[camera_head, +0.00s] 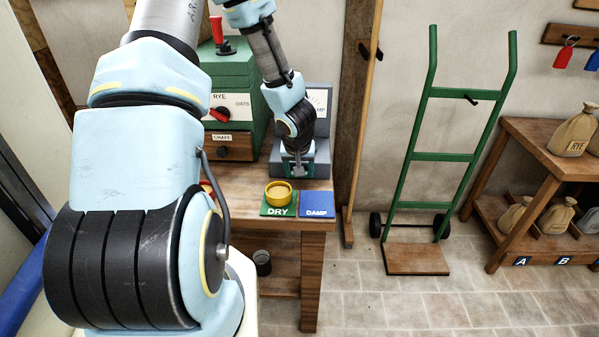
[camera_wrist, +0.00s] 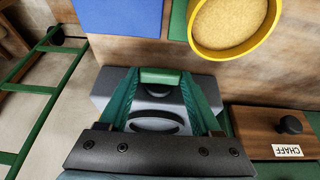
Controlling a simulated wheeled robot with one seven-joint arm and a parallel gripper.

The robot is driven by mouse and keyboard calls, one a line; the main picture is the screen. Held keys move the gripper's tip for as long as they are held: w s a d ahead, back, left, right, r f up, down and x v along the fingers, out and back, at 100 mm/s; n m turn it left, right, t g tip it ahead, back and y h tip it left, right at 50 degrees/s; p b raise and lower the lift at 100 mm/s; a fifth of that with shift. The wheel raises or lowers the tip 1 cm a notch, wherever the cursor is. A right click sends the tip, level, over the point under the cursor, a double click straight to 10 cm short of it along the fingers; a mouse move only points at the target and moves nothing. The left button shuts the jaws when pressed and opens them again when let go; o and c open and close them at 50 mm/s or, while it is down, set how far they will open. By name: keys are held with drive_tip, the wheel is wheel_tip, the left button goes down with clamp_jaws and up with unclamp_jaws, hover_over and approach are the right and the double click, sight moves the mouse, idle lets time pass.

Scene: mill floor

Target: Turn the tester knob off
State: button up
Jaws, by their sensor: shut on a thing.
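The tester (camera_head: 322,150) is a grey box with an upright back and a white dial, at the back right of the wooden bench. Its dial is partly hidden behind my arm. My gripper (camera_head: 297,172) is down at the tester's front, pointing downward. In the wrist view my gripper (camera_wrist: 160,78) has its two teal fingers on either side of a short green bar, which looks like the tester knob (camera_wrist: 160,76). The fingers are shut on it. The grey tester body (camera_wrist: 103,86) shows around them. Which way the knob is turned I cannot tell.
A yellow dish of grain (camera_head: 278,192) stands on the green DRY mat (camera_head: 270,211), beside the blue mat (camera_head: 317,203). A green mill (camera_head: 232,75) with a CHAFF drawer (camera_head: 235,150) stands left of the tester. A post (camera_head: 360,120) and a green hand truck (camera_head: 443,157) stand to the right.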

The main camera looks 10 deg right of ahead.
drive_tip(key=o, duration=1.1)
drive_tip(key=p+v, duration=0.2)
drive_tip(key=v, duration=0.8)
drive_tip(key=shift+s+r, duration=0.2)
drive_tip(key=shift+r, duration=0.15)
